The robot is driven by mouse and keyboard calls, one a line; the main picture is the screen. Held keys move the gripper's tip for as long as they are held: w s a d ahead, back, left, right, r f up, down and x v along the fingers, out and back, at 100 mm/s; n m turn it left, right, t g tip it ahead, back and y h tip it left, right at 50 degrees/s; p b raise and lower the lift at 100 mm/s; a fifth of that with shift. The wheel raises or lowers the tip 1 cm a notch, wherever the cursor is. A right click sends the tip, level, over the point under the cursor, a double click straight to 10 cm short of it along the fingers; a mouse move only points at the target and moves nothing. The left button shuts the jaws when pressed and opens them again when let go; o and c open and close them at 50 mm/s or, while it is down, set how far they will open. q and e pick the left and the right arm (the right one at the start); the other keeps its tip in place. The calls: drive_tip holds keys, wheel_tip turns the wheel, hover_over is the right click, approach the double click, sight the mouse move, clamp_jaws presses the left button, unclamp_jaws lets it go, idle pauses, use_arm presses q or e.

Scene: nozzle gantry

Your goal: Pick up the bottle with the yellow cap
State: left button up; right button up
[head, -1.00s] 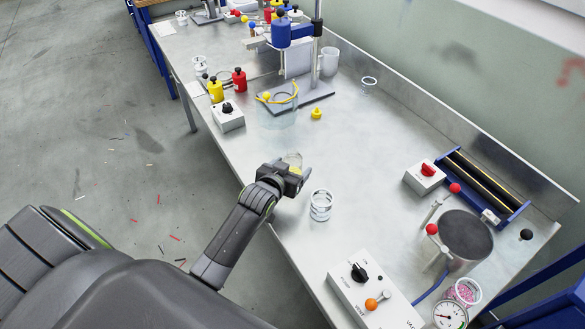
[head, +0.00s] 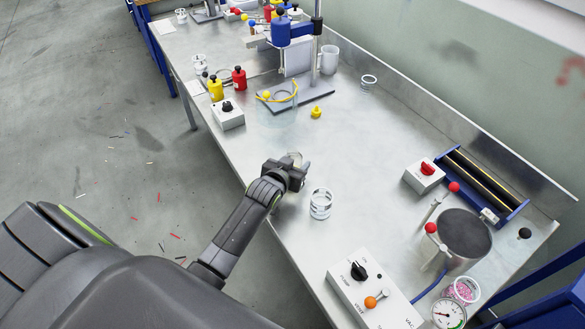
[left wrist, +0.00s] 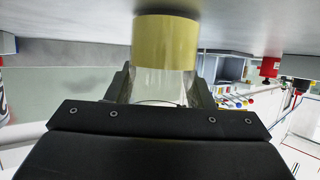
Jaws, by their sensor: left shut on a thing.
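My left gripper (head: 298,168) is shut on a clear bottle near the front edge of the bench. In the left wrist view the clear bottle body (left wrist: 160,86) is between the two fingers. Its wide yellow cap (left wrist: 165,42) points away from the palm, close to a grey surface with a dark shadow on it. In the head view only a bit of the clear body (head: 295,157) shows above the gripper, and the cap is hidden. I cannot tell whether the bottle touches the bench. My right gripper is not in view.
A clear ringed glass (head: 320,204) stands just right of my gripper. A grey control box (head: 228,115), a yellow bottle (head: 216,88) and a red bottle (head: 239,78) are farther back. A small yellow piece (head: 316,112) lies mid-bench. The bench centre (head: 360,150) is clear.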

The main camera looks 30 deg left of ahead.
sight(295, 152)
use_arm(q)
wheel_tip(295, 152, up, 10)
drive_tip(key=shift+r+b, duration=0.1)
drive_tip(key=shift+b, duration=0.35)
